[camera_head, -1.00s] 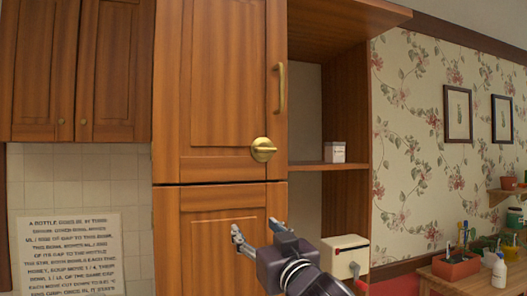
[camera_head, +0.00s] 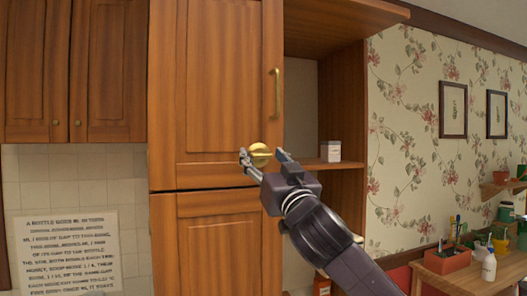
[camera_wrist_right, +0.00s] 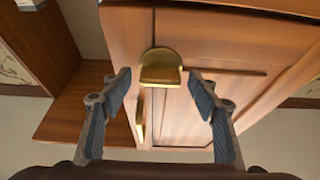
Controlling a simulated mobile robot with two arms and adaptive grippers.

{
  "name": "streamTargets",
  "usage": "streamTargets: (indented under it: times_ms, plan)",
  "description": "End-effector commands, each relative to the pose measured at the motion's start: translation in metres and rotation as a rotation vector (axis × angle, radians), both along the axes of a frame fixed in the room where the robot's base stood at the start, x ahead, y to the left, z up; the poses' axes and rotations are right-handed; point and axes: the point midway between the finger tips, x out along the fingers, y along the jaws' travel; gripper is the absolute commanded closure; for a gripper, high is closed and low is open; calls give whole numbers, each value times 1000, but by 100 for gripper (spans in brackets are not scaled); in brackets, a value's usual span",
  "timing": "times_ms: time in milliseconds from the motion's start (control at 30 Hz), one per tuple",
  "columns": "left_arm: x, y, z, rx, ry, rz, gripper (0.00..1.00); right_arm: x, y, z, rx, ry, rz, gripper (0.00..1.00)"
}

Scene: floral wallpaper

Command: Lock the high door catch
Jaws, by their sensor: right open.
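The brass door catch (camera_head: 260,153) sits near the lower right corner of the tall wooden cupboard's upper door (camera_head: 225,80). Its thumb-turn appears roughly level in the head view. My right gripper (camera_head: 262,156) is open in front of the catch, with one finger on each side of it. In the right wrist view the catch (camera_wrist_right: 161,68) lies ahead, between and beyond the open fingers of the right gripper (camera_wrist_right: 160,95), apart from both. A vertical brass handle (camera_head: 277,92) is on the same door above the catch. My left gripper is not in view.
Open shelves with a small white box (camera_head: 330,151) stand right of the door. A lower door (camera_head: 215,240) is below. A table with pots (camera_head: 445,262) and a white bottle (camera_head: 489,266) stands at the lower right. A printed sign (camera_head: 68,250) hangs at left.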

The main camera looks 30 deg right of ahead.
Motion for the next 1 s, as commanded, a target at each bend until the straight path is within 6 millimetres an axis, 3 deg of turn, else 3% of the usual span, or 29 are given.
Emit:
streamTargets:
  times_ms: [267, 633, 1000]
  plan:
    - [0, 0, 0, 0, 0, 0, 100, 2, 0, 0, 0, 1, 0, 46]
    - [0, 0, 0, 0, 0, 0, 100, 2, 0, -1, 0, 1, 0, 87]
    - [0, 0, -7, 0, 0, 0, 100, 2, 1, -3, 67, -14, 5, 87]
